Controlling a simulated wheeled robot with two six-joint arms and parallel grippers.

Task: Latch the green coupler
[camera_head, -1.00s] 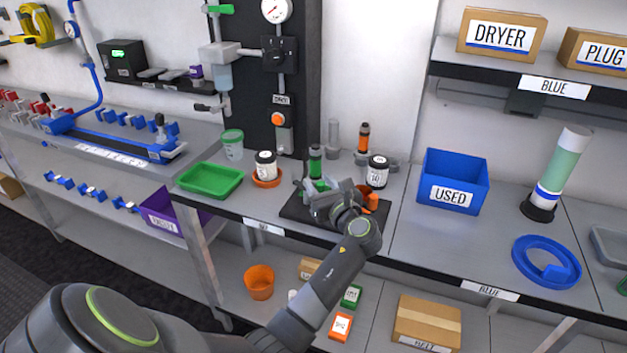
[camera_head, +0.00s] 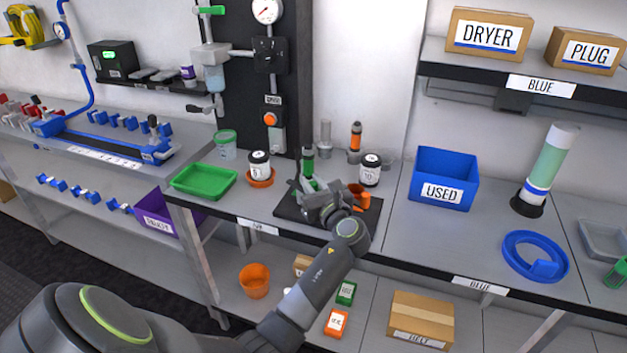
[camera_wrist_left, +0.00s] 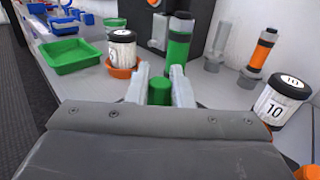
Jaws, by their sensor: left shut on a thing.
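My left gripper (camera_head: 313,190) reaches over a dark mat (camera_head: 288,210) on the middle bench. In the left wrist view, its two pale fingers (camera_wrist_left: 162,88) stand on either side of a short green cylinder (camera_wrist_left: 160,92), which I take for the green coupler, and are shut on it. The gripper body hides its lower part. A taller green cylinder with black bands (camera_head: 307,161) stands upright just behind the gripper; it also shows in the left wrist view (camera_wrist_left: 179,45). Whether the coupler is latched cannot be seen. My right gripper is not in view.
A green tray (camera_head: 203,181) and a black-lidded jar (camera_head: 259,165) stand left of the mat. Another jar (camera_head: 370,170) and an orange part (camera_head: 361,196) are close on the right. A blue USED bin (camera_head: 443,178) stands farther right, with clear bench before it.

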